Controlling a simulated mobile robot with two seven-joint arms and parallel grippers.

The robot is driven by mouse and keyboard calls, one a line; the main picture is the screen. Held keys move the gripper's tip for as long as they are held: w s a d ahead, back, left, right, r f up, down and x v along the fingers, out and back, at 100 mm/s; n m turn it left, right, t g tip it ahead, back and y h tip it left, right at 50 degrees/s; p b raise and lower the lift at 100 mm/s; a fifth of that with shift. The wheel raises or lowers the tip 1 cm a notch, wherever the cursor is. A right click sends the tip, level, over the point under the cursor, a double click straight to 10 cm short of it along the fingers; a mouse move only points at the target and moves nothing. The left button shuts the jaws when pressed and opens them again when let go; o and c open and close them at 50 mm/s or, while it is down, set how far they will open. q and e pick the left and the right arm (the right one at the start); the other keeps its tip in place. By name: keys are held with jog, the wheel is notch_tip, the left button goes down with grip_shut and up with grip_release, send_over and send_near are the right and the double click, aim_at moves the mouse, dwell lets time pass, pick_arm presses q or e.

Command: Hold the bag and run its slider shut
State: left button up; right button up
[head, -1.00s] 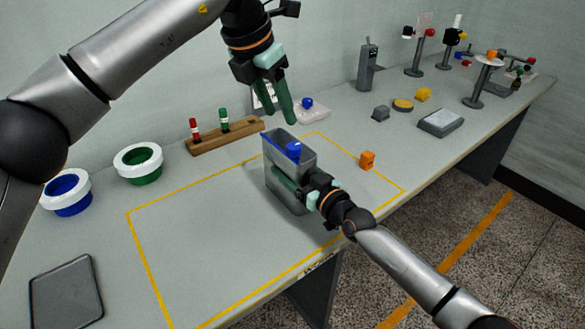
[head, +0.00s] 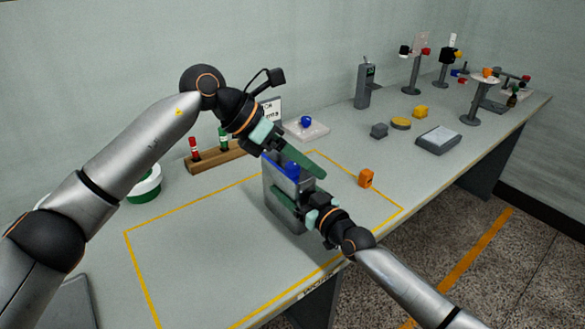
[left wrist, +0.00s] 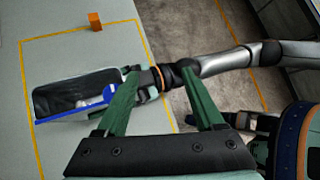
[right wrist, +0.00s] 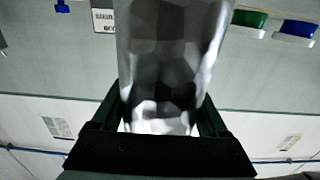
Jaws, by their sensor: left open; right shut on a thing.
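The grey bag (head: 283,205) stands upright inside the yellow outline on the bench; its dark open mouth (left wrist: 70,92) shows in the left wrist view. A blue strip (left wrist: 72,116) runs along one long edge of the mouth. The blue slider (head: 292,169) sits at the mouth's end nearer my right arm; it also shows in the left wrist view (left wrist: 109,93). My right gripper (head: 303,203) is shut on the bag's side, and the bag fills the space between its fingers in the right wrist view (right wrist: 160,92). My left gripper (head: 316,166) is open just above the slider end, its fingers partly hiding the bag.
An orange block (head: 366,178) lies right of the bag. A wooden rack (head: 215,157) with red and green pegs stands behind, beside a white tray (head: 306,131) with a blue piece. The outlined area left of the bag is clear.

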pick_arm(q)
jog(key=f+h, duration=0.1)
jog(key=h, duration=0.1)
jog(key=t+h, duration=0.5)
jog(key=t, duration=0.2)
send_near(286, 170)
jog(key=x, duration=1.1)
jog(key=shift+w+d, duration=0.25)
grip_shut()
dwell(0.5)
